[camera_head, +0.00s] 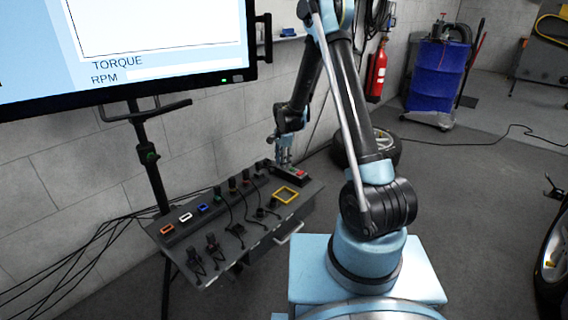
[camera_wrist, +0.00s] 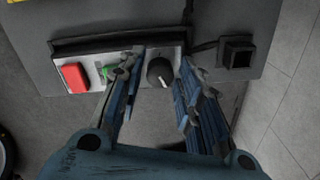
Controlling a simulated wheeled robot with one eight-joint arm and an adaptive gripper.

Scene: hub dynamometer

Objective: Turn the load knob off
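The load knob is a black round knob with a white pointer line; I take it to be the knob (camera_wrist: 160,73) on the pale control strip in the wrist view. Its pointer faces down and slightly right. My gripper (camera_wrist: 163,60) is open, with its blue fingers on either side of the knob and gaps showing between. A red button (camera_wrist: 75,77) and a green button (camera_wrist: 108,72) sit left of the knob; the left finger partly covers the green one. In the head view my gripper (camera_head: 283,163) is over the panel's far right end, and the knob is hidden there.
The control panel (camera_head: 222,268) carries several plugs, cables and a yellow square frame (camera_head: 286,195). A black square socket (camera_wrist: 237,53) is right of the knob. A monitor (camera_head: 130,50) stands at left, a tire (camera_head: 385,150) behind.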

